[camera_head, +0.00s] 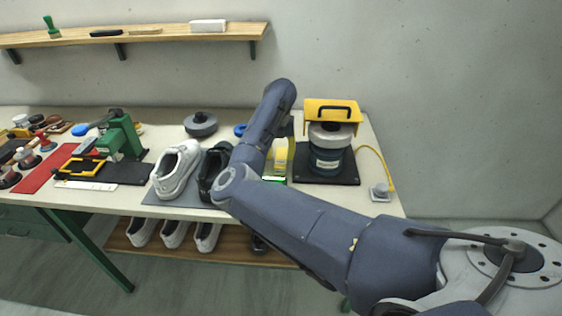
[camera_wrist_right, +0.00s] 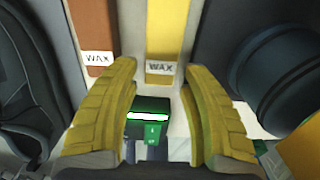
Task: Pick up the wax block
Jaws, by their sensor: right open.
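Two blocks labelled WAX show in the right wrist view, a brown one (camera_wrist_right: 92,25) at the upper left and a yellow one (camera_wrist_right: 166,28) at the upper middle. My right gripper (camera_wrist_right: 160,72) is open and empty. Its yellow fingers point at the labelled end of the yellow block, with a fingertip to each side; the gap in depth cannot be told. The brown block lies outside the left finger. In the head view yellow (camera_head: 281,155) shows just right of my forearm, which hides most of the gripper. My left gripper is not in view.
A small green device (camera_wrist_right: 149,118) with a lit strip shows between my fingers. A dark cylindrical machine (camera_head: 327,150) with a yellow guard stands close on the right. White and black shoes (camera_head: 176,168) stand left of my forearm on the workbench (camera_head: 160,127).

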